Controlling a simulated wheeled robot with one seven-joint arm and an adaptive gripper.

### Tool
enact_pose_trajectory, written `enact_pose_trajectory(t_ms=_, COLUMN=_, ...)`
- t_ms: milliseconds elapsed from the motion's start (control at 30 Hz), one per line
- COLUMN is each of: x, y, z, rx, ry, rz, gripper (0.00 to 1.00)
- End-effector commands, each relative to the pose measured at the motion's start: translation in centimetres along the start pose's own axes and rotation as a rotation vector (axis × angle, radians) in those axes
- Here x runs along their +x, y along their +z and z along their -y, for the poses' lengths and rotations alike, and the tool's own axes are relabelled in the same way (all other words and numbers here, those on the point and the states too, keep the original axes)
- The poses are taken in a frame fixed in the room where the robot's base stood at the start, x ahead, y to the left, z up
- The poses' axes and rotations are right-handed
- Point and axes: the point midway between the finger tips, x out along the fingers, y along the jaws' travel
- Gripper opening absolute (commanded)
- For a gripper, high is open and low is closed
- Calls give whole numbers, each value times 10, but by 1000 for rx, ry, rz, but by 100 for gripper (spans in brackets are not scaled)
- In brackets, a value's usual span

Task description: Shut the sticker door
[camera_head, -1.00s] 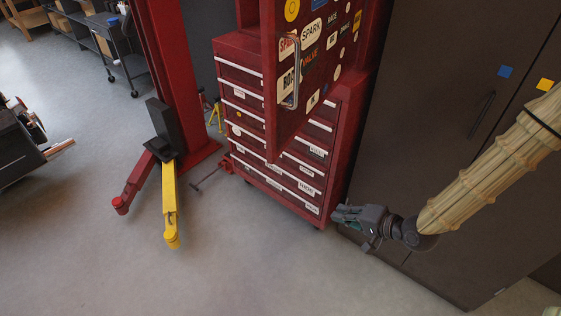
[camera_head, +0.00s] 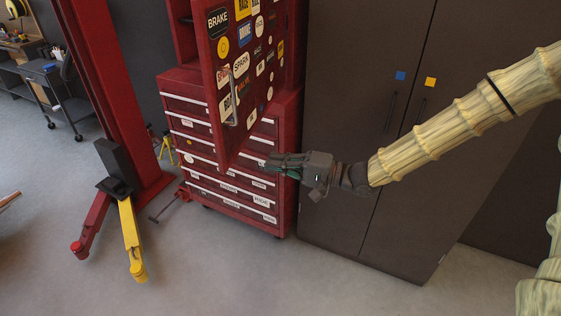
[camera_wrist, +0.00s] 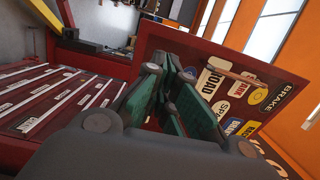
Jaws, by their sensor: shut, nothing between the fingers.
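The sticker door (camera_head: 249,60) is a red panel covered in stickers, swung open from the upper part of the red tool cabinet, with a metal bar handle (camera_head: 233,97) near its free edge. The door also shows in the wrist view (camera_wrist: 215,85), with its handle (camera_wrist: 240,77) beyond my fingers. My gripper (camera_head: 272,166) is shut and empty, below and to the right of the handle in the head view, near the door's bottom edge. I cannot tell whether it touches the door. The cabinet's interior is mostly hidden behind the door.
The red drawer chest (camera_head: 186,135) stands under the door. A tall brown cabinet (camera_head: 345,130) stands close on the right. A red lift post (camera_head: 112,90) with a yellow arm (camera_head: 131,240) is on the left. The grey floor in front is clear.

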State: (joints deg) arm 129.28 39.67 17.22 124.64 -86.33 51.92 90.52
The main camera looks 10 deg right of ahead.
Motion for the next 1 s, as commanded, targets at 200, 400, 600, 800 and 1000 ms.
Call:
enact_pose_trajectory(t_ms=200, x=35, y=1, z=1, rx=1, ry=1, rz=4, gripper=0)
enact_pose_trajectory(t_ms=400, x=67, y=2, z=1, rx=2, ry=1, rz=4, gripper=0)
enact_pose_trajectory(t_ms=600, x=91, y=2, z=2, rx=1, ry=1, rz=4, gripper=0)
enact_pose_trajectory(t_ms=800, x=104, y=2, z=0, rx=1, ry=1, rz=4, gripper=0)
enact_pose_trajectory(t_ms=1000, x=106, y=2, z=0, rx=0, ry=0, rz=3, gripper=0)
